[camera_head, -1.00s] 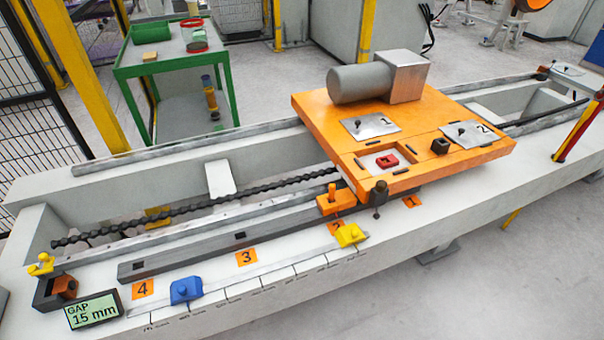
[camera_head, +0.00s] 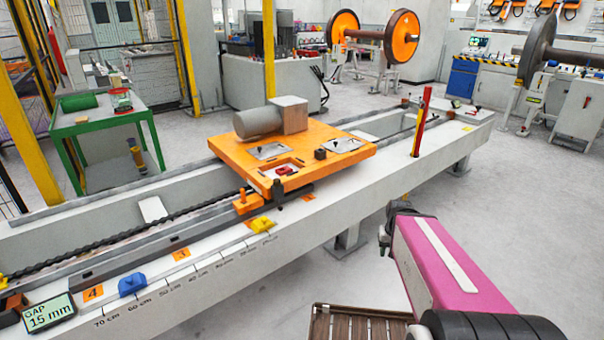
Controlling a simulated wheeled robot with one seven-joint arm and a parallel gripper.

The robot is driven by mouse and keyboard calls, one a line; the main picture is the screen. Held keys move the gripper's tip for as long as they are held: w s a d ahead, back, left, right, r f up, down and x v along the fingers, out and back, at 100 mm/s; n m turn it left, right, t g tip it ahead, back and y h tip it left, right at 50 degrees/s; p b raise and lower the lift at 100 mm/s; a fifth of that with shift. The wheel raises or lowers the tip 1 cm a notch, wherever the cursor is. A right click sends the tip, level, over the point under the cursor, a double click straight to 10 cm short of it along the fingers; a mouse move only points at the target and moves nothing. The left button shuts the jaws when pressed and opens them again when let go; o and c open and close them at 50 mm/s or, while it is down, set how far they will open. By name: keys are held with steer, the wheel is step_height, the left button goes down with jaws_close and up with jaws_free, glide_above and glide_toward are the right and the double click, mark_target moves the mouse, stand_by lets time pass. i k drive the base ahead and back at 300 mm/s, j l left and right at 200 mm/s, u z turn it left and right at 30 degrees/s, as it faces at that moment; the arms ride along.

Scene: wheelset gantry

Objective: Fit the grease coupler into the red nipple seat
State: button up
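The red nipple seat is most likely the small red piece (camera_head: 285,170) in a pale recess at the near edge of the orange carriage (camera_head: 352,158). Nothing is seen fitted in it at this size. I cannot pick out the grease coupler for sure. My pink arm link (camera_head: 450,265) shows at the lower right, over the floor and apart from the carriage.
The carriage rides a long pale gantry bed (camera_head: 215,245). A green cart (camera_head: 95,125) is behind left. The floor at right is open.

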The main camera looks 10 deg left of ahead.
mark_target(284, 171)
steer(key=u, duration=0.9)
steer(key=z, duration=0.55)
steer(key=k+z, duration=0.1)
steer(key=z, duration=0.4)
steer(key=l+z, duration=0.1)
steer(key=z, duration=0.45)
steer(key=l+z, duration=0.1)
steer(key=z, duration=1)
steer(key=l+z, duration=0.15)
steer(key=z, duration=0.35)
steer(key=l+z, duration=0.1)
steer(key=z, duration=1)
steer(key=k, duration=0.45)
steer(key=i, duration=0.5)
steer(key=l+z, duration=0.05)
